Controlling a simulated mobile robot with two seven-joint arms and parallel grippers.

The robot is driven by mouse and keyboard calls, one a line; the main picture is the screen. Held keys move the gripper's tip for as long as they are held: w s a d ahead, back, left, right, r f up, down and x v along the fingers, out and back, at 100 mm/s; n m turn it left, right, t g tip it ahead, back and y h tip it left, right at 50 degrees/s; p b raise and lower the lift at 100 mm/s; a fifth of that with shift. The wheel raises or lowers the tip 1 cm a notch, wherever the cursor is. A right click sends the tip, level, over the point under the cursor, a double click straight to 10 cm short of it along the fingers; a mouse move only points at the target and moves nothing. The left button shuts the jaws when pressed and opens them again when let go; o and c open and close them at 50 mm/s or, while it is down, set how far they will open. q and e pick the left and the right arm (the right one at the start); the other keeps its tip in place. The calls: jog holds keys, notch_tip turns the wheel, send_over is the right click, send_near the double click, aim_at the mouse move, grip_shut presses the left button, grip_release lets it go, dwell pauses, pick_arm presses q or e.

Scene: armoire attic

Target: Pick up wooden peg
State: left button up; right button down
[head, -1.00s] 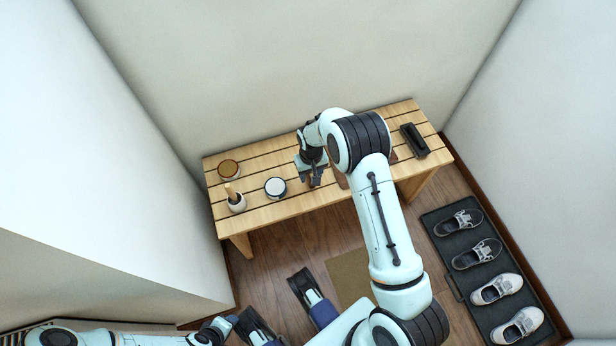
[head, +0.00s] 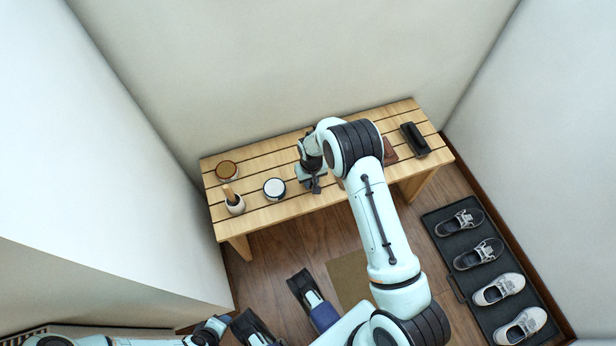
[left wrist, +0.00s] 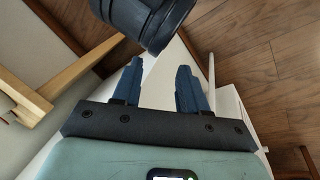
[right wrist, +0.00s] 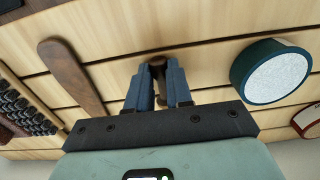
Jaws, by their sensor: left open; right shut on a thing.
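My right gripper (head: 314,187) is over the middle of the slatted wooden bench (head: 292,205). In the right wrist view my right gripper (right wrist: 158,80) is shut on a small dark brown piece, which I take to be the wooden peg (right wrist: 157,66). Only its end shows between the fingertips; the fingers hide the rest. In the head view I cannot make the peg out. My left gripper (left wrist: 158,78) is open and empty in the left wrist view, well away from the bench.
A white-topped round tin (head: 274,187), a brown-topped tin (head: 227,170) and a white pot with a wooden handle (head: 235,205) stand left on the bench. A black brush (head: 414,139) lies right. A flat brown wooden piece (right wrist: 72,75) lies beside my right gripper. Shoes fill a floor tray (head: 456,288).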

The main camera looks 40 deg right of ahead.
jog(key=shift+r, duration=0.1)
pick_arm(q)
jog(key=s+d+r+g+h+p, duration=0.1)
jog(key=s+d+r+g+p, duration=0.1)
jog(key=s, duration=0.5)
notch_tip(320, 180, up, 3)
jog(key=shift+d+r+m+p, duration=0.1)
jog(key=shift+d+m+p, duration=0.35)
jog(key=shift+p, duration=0.75)
pick_arm(e)
notch_tip(320, 180, up, 20)
pick_arm(q)
jog(key=shift+w+d, duration=0.1)
jog(key=shift+d, duration=0.05)
